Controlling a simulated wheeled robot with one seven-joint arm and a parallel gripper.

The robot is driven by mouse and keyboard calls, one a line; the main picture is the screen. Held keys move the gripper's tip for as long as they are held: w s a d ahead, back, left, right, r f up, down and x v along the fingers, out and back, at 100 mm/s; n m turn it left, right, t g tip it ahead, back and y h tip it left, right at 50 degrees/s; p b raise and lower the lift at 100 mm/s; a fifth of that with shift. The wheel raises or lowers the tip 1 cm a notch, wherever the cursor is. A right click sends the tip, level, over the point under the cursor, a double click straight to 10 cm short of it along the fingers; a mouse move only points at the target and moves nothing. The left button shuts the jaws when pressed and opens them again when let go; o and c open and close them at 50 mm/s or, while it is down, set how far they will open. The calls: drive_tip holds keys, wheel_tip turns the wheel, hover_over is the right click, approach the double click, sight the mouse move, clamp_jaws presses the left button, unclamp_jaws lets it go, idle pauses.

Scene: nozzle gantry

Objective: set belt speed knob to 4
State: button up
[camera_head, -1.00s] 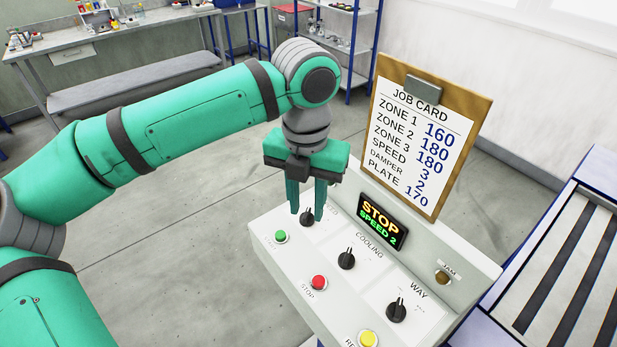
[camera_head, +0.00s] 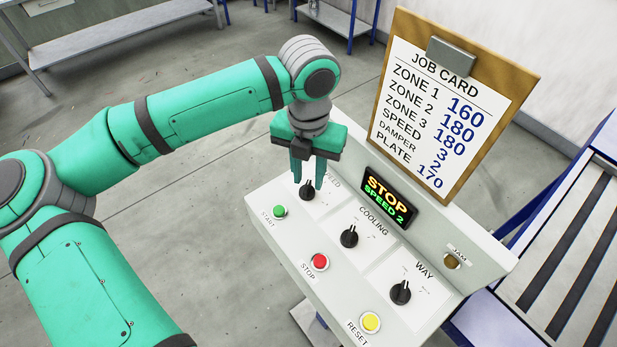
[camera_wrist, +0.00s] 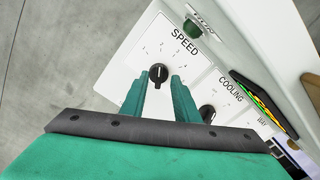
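The speed knob (camera_wrist: 158,76) is black and round with a pale pointer line, under the word SPEED on the white control panel (camera_wrist: 135,57). It also shows in the head view (camera_head: 306,191), partly behind my fingers. My gripper (camera_wrist: 160,78) is open, its two green fingertips on either side of the knob in the picture. A gap shows between the fingers and the knob; I cannot tell the height between them. The dial numbers are too small to read surely. The display (camera_head: 386,197) reads STOP, SPEED 2.
The panel also carries the cooling knob (camera_head: 349,237), the way knob (camera_head: 400,292), a green start button (camera_head: 279,211), a red stop button (camera_head: 319,261) and a yellow reset button (camera_head: 370,322). A job card (camera_head: 440,110) listing speed 3 stands behind.

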drive_tip(key=shift+f, duration=0.5)
drive_tip(key=shift+s+a+f, duration=0.15)
drive_tip(key=shift+a+f, duration=0.15)
drive_tip(key=shift+f, duration=0.1)
